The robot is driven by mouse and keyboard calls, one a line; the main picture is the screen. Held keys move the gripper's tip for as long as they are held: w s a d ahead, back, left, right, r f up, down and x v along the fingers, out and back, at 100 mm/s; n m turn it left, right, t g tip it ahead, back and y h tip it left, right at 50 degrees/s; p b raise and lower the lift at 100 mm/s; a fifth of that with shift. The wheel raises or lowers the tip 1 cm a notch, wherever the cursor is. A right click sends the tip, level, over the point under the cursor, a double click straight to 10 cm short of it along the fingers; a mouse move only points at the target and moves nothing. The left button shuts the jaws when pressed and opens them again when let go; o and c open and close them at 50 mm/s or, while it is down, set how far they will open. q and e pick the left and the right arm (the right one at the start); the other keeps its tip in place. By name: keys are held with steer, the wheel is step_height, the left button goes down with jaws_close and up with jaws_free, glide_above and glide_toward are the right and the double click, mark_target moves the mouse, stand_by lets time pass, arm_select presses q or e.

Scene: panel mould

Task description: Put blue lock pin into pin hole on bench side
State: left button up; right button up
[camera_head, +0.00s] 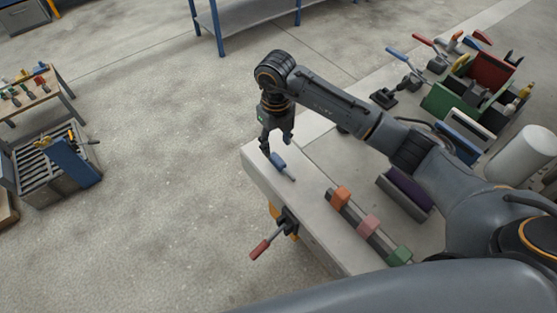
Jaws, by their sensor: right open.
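The blue lock pin (280,163) lies on the light bench top (310,187) near its far left corner, its thin grey shank pointing toward the lower right. My right gripper (274,148) points down just above the pin's blue end, open, its fingers close around or beside it; I cannot tell whether they touch. A red-handled clamp (266,246) is mounted at the bench's left side. I cannot make out the pin hole in this view. My left gripper does not show.
A dark rail with orange (341,197), pink (368,225) and green (399,256) blocks lies on the bench, right of the pin. A purple-lined tray (405,193), a green toolbox (447,102) and a white cylinder (521,153) stand farther right.

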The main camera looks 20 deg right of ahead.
mark_target(275, 157)
steer(key=f, duration=0.1)
steer(key=f+p, duration=0.1)
steer(key=f, duration=0.2)
steer(key=shift+s+a+f+p, duration=0.15)
steer(key=shift+a+p, duration=0.15)
steer(key=shift+a, duration=0.05)
steer(key=shift+f, duration=0.2)
steer(key=shift+d, duration=0.1)
steer(key=shift+c, duration=0.8)
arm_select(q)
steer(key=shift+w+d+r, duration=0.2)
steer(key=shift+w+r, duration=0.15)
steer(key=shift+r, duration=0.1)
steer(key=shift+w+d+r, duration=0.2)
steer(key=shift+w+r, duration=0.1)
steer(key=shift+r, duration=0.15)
arm_select(e)
jaws_close()
